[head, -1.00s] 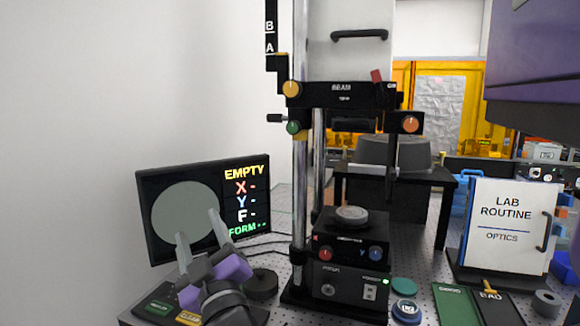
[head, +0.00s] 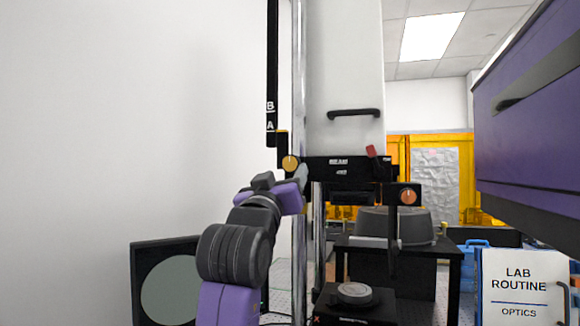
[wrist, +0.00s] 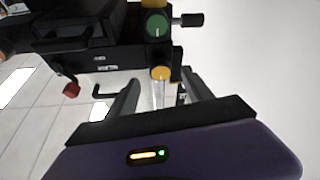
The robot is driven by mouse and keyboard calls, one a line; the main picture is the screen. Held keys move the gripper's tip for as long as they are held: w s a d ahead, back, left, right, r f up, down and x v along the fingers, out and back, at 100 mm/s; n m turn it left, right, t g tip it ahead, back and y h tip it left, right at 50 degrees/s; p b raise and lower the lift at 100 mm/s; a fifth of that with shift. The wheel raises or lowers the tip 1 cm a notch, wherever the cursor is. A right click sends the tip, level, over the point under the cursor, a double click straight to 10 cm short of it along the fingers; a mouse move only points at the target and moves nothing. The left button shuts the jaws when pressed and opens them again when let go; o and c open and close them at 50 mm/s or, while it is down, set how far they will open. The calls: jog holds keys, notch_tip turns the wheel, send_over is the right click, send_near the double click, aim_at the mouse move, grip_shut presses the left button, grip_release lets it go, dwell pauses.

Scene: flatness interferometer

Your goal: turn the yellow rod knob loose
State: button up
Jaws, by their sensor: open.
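The yellow rod knob (head: 290,163) sits on the black clamp block at the upright rod, below the A mark, in the head view. In the wrist view the yellow knob (wrist: 160,73) appears between my two fingers, beyond their tips as far as I can tell. My gripper (head: 298,178) is open, raised just below and beside the knob, with no visible contact. The green knob (wrist: 155,24) with its black side handle shows in the wrist view; in the head view my gripper hides it.
The beam head (head: 345,168) with a red lever (head: 371,151) and an orange knob (head: 407,197) lies right of the rod. A round part (head: 355,293) sits on the stage below. A monitor (head: 137,285) stands lower left. The wall at left is clear.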

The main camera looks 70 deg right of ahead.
aim_at(290, 166)
jog(key=p+x, duration=0.1)
jog(key=x, duration=0.4)
jog(key=shift+d+r, duration=0.15)
jog(key=shift+d, duration=0.1)
jog(key=shift+c, duration=0.5)
grip_shut()
jog(key=shift+w, duration=0.1)
